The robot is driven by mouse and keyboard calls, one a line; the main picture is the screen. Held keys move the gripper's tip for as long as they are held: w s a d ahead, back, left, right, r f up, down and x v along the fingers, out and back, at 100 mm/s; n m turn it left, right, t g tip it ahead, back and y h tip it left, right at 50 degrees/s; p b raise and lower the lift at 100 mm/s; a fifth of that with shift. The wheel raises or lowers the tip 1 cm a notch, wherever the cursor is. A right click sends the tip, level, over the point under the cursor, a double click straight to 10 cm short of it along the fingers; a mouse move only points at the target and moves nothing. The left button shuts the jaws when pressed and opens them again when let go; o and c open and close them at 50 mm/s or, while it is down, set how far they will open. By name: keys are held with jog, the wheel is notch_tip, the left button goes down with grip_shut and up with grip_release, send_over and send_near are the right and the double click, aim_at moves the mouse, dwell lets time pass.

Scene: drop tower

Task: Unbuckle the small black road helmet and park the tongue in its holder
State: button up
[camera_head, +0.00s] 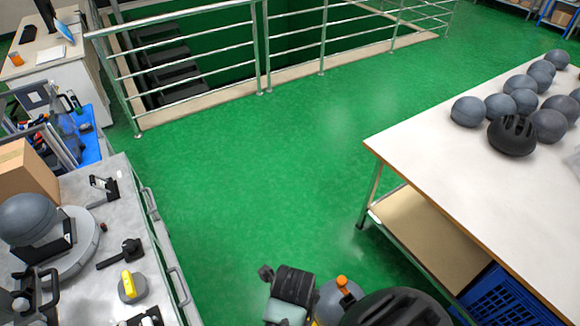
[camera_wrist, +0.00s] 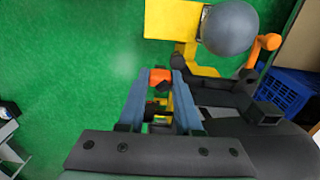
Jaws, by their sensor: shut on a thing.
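A black vented helmet (camera_head: 512,135) sits among grey head-shaped balls on the white table at the right of the head view. I cannot make out its strap or buckle. My gripper (camera_wrist: 160,90) shows in the wrist view, over the green floor. Its two blue-grey fingers are close together, shut on a small orange-red piece (camera_wrist: 158,78). I cannot tell what this piece belongs to. Close ahead is a grey ball (camera_wrist: 230,28) by a yellow part, with an orange knob at its right. I cannot make out a tongue holder.
The white table (camera_head: 440,150) carries several grey balls (camera_head: 468,111); a blue crate (camera_head: 500,298) is under it. A grey bench (camera_head: 160,262) at the left holds tools and a yellow-topped puck (camera_head: 131,286). Railings (camera_head: 190,55) guard a stairwell behind. Green floor lies clear between.

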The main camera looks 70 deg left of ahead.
jog(key=shift+d+f+p, duration=1)
jog(key=shift+d+p, duration=1.9)
jog(key=shift+d, duration=7.05)
jog(key=shift+w+d+r, duration=1.2)
jog(key=shift+w+d, duration=2.8)
jog(key=shift+d, duration=1.55)
jog(key=w+r+p, duration=0.3)
jog(key=w+r, duration=0.5)
jog(key=w, duration=0.1)
jog(key=shift+w+a+r, duration=0.25)
jog(key=shift+w+r, duration=0.1)
jog(key=shift+w, duration=0.05)
jog(key=shift+a, duration=0.1)
jog(key=w+a, duration=0.2)
jog(key=a, duration=0.4)
jog(key=shift+w+r, duration=0.3)
jog(key=shift+r, duration=0.15)
